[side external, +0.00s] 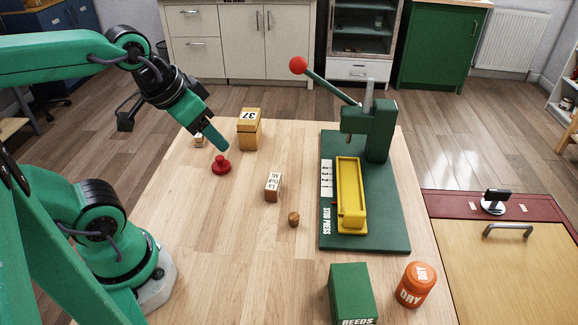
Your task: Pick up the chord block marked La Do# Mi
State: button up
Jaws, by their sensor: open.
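The chord block (273,187) is a small wooden block with a white label, its lettering reading roughly La Do# Mi. It stands on the light wooden table (215,245), left of the press. My gripper (216,142) is open and empty. It is up and to the left of the block in the picture, apart from it, with its tips pointing down to the right above a red knobbed piece. The gap between the fingers is hard to see from this side.
Near my gripper are the red knobbed piece (221,165), a yellow box marked 37 (249,130) and another small block (199,140). A small brown wooden piece (293,219) lies nearby. The green press (383,228), REEDS box (350,290) and orange DRY jar (416,284) stand to the right.

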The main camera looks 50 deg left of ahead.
jog(key=n+g, duration=0.5)
jog(key=n, duration=0.3)
send_over(273, 181)
jog(key=f, duration=1.6)
jog(key=shift+s+d, duration=0.1)
jog(key=shift+s, duration=0.1)
jog(key=shift+w+f+g, duration=0.15)
jog(key=shift+f+g, duration=0.15)
jog(key=shift+f, duration=1.3)
jog(key=shift+w+f, duration=0.1)
jog(key=shift+f, duration=2.5)
